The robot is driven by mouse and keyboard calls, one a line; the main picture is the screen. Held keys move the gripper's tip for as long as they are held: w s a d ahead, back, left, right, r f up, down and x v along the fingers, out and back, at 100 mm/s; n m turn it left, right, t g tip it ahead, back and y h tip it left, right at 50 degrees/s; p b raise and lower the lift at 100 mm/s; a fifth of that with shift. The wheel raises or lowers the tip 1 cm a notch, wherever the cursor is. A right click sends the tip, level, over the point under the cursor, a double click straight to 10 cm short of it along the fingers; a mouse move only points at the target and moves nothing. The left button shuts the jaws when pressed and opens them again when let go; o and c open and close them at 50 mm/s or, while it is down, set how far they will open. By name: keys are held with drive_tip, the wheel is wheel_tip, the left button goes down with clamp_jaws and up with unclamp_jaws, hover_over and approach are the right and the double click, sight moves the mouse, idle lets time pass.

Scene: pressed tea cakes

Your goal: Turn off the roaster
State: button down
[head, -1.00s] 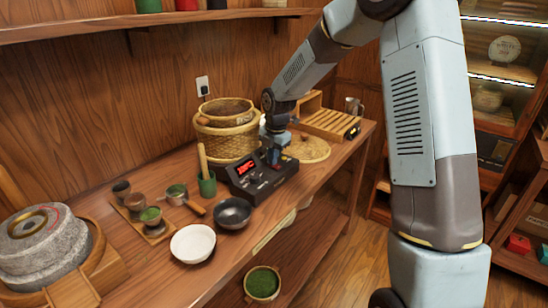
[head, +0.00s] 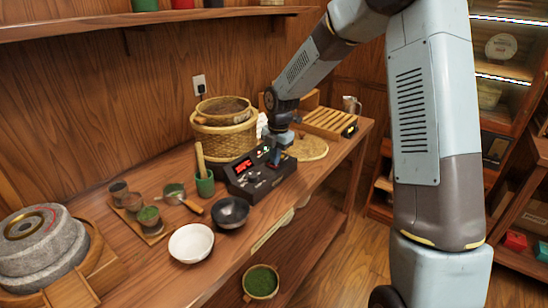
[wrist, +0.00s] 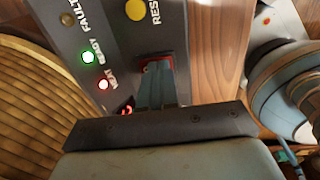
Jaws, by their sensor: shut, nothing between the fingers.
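The roaster control box (head: 259,187) is a black unit on the bench, with a lit red display (head: 243,166) and knobs on its front. My gripper (head: 275,157) points down onto its right rear part. In the wrist view my gripper (wrist: 157,82) is shut and empty, its fingertips at a red-edged spot on the panel. The fingers hide most of that spot, and I cannot tell whether they touch it. Beside it are a lit green READY light (wrist: 88,57), a lit red HEAT light (wrist: 103,85) and a yellow RESET button (wrist: 135,10).
A woven basket (head: 222,138) stands behind the box, and a flat woven tray (head: 308,147) lies to its right. A slatted wooden rack (head: 330,122) is farther right.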

drive_tip(key=shift+r, duration=0.15)
wheel_tip(320, 180, up, 14)
drive_tip(key=s+d, duration=0.1)
drive_tip(key=shift+d+f, duration=0.15)
drive_tip(key=shift+f, duration=0.1)
idle(0.3)
